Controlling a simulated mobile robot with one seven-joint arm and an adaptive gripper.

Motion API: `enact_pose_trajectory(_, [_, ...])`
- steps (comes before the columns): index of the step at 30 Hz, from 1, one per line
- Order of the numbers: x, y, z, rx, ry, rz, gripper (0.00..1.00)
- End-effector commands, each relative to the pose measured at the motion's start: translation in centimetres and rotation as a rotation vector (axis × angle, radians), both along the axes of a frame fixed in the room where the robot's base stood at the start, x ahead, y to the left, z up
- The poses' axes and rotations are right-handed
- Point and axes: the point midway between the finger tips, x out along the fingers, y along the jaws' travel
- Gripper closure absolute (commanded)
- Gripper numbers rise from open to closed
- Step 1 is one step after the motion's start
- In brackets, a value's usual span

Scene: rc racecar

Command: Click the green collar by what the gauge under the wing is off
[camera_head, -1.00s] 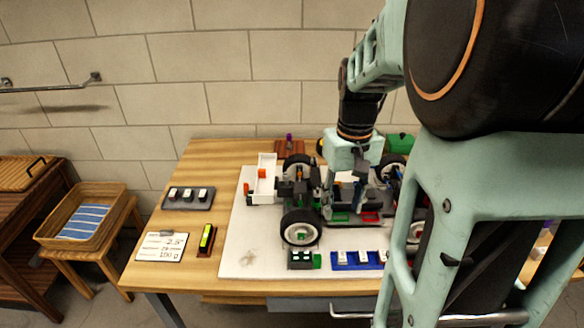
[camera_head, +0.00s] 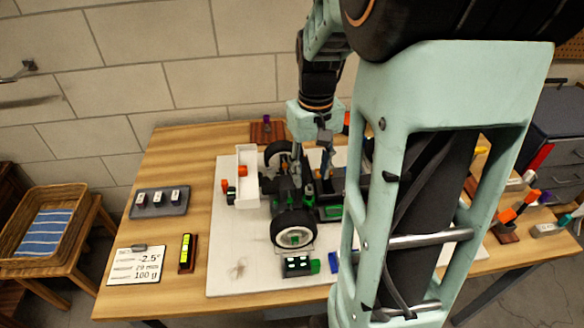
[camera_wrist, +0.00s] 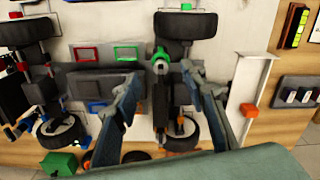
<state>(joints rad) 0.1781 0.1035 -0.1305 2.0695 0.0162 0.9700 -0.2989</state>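The racecar (camera_head: 330,210) sits on a white board, one wheel toward the near edge. A green collar (camera_wrist: 163,54) shows around a dark shaft in the wrist view. My gripper (camera_wrist: 162,78) is open, its blue-grey fingers on either side of that shaft; I cannot tell if they touch it. In the head view my gripper (camera_head: 312,158) is over the car's wing end. The white wing (camera_head: 246,165) with orange parts is to its left. I cannot make out a gauge under it. A card (camera_head: 135,266) reads -2.5°, 29 mm, 100 g.
A yellow-green level (camera_head: 186,252) and a grey tray (camera_head: 159,202) with several buttons lie left of the board (camera_head: 235,275). A black box with green lights (camera_head: 298,267) is by the near wheel. Orange-tipped tools (camera_head: 515,208) lie at right.

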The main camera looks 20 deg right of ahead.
Motion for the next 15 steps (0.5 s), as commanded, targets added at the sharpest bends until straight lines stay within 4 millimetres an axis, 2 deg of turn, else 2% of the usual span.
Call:
enact_pose_trajectory(1, [-0.1, 0.0, -1.3, 0.001, 0.004, 0.0, 0.61])
enact_pose_trajectory(6, [-0.1, 0.0, -4.5, 0.0, 0.004, 0.0, 0.61])
enact_pose_trajectory(10, [0.0, 0.0, -6.4, 0.0, 0.003, 0.0, 0.61])
enact_pose_trajectory(15, [0.0, 0.0, -7.6, 0.0, 0.0, 0.0, 0.61])
